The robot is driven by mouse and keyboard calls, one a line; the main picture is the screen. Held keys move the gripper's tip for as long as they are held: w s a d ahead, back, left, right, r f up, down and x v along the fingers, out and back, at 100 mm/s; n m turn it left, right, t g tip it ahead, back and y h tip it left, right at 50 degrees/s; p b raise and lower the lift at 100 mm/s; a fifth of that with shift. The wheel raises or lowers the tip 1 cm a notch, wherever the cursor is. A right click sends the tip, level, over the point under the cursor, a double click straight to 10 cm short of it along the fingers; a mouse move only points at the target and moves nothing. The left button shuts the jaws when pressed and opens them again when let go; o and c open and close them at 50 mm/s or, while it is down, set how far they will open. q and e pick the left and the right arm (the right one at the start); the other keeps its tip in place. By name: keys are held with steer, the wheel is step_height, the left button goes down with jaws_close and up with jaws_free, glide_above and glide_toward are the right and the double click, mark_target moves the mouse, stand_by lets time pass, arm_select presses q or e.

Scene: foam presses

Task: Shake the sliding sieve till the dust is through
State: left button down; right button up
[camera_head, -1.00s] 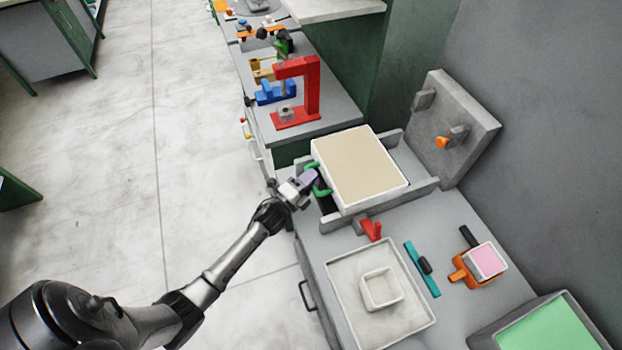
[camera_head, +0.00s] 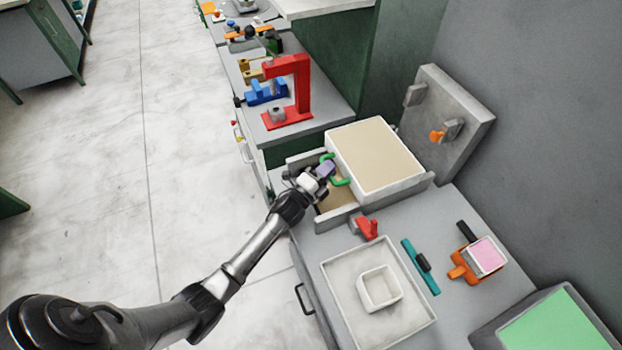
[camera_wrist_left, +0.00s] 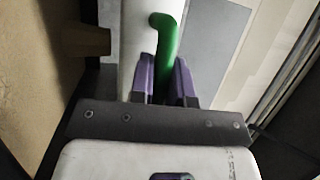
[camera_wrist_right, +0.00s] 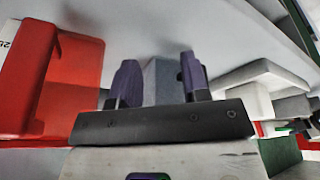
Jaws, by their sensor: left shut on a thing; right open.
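The sliding sieve (camera_head: 376,156) is a white-walled box with a flat beige top layer, sitting between the grey rails of a frame (camera_head: 337,218). Its green handle (camera_head: 341,181) is on its left side. My left gripper (camera_head: 327,170) is shut on this handle, which also shows between the purple fingers in the left wrist view (camera_wrist_left: 166,45). Beige dust (camera_head: 334,197) lies in the frame left of the sieve, beneath the handle. My right gripper (camera_wrist_right: 157,80) shows only in its wrist view, open, with a grey block (camera_wrist_right: 162,80) visible between or beyond its fingers.
A grey upright board (camera_head: 455,110) stands behind the sieve. A red clamp (camera_head: 365,227), a white tray (camera_head: 337,272) with a small box (camera_head: 379,288), a teal bar (camera_head: 421,268) and an orange-pink item (camera_head: 478,259) lie in front. A red press (camera_head: 300,85) stands at the left bench.

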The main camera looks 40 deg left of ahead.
arm_select(q)
steer(key=shift+w+d+f, duration=0.1)
steer(key=shift+w+d, duration=0.1)
steer(key=shift+w, duration=0.15)
steer(key=c, duration=1.1)
jaws_free()
steer(key=shift+w+d, duration=0.1)
steer(key=shift+w, duration=0.05)
steer(key=v, duration=1.4)
